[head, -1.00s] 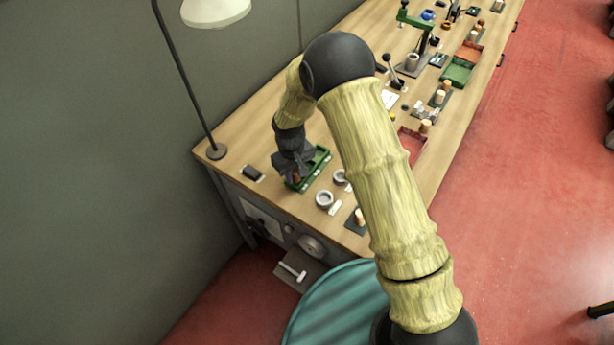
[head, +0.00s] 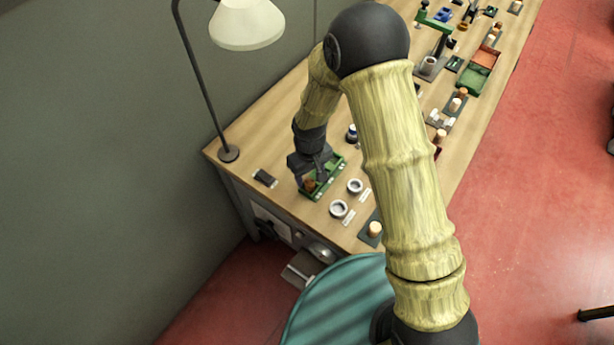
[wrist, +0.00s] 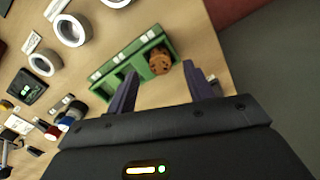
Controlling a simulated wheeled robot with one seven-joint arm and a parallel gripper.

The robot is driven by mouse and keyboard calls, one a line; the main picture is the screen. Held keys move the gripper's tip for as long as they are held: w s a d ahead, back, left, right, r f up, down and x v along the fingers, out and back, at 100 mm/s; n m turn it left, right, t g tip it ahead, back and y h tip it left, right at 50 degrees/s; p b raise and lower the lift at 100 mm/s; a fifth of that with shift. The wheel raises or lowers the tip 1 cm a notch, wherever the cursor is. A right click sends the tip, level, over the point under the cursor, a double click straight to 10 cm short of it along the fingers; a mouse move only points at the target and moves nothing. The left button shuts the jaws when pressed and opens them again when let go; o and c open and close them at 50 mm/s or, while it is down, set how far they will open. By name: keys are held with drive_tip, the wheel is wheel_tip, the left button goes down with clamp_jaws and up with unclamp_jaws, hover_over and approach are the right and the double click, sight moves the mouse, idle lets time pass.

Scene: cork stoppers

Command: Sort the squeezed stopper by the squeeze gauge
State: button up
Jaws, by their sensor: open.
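A brown cork stopper (wrist: 160,61) sits in the end section of a long green tray (wrist: 112,66) with white labels along its side. In the head view the stopper (head: 310,184) is at the near end of the tray (head: 322,193). My gripper (head: 316,178) is over the tray, partly covering it. In the wrist view its two dark fingers (wrist: 160,85) are spread apart, with nothing held between them. The stopper lies beyond the gap between the fingertips. I cannot tell for sure which object is the squeeze gauge.
Two grey rings (head: 339,208) (head: 355,186) with white cards stand right of the tray. A small dark box (head: 265,178) lies left of it, near the lamp (head: 229,153). A stopper on a dark pad (head: 375,229) is near the front edge. More tools stand farther along the bench.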

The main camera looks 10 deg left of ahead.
drive_tip(key=r, duration=0.1)
drive_tip(key=r+p, duration=0.1)
drive_tip(key=r, duration=0.1)
drive_tip(key=shift+s+d+r, duration=0.1)
drive_tip(key=shift+s, duration=0.1)
drive_tip(key=shift+w+r, duration=0.1)
drive_tip(key=shift+r, duration=0.25)
drive_tip(key=shift+w, duration=0.2)
drive_tip(key=shift+d, duration=0.1)
drive_tip(key=shift+r, duration=0.1)
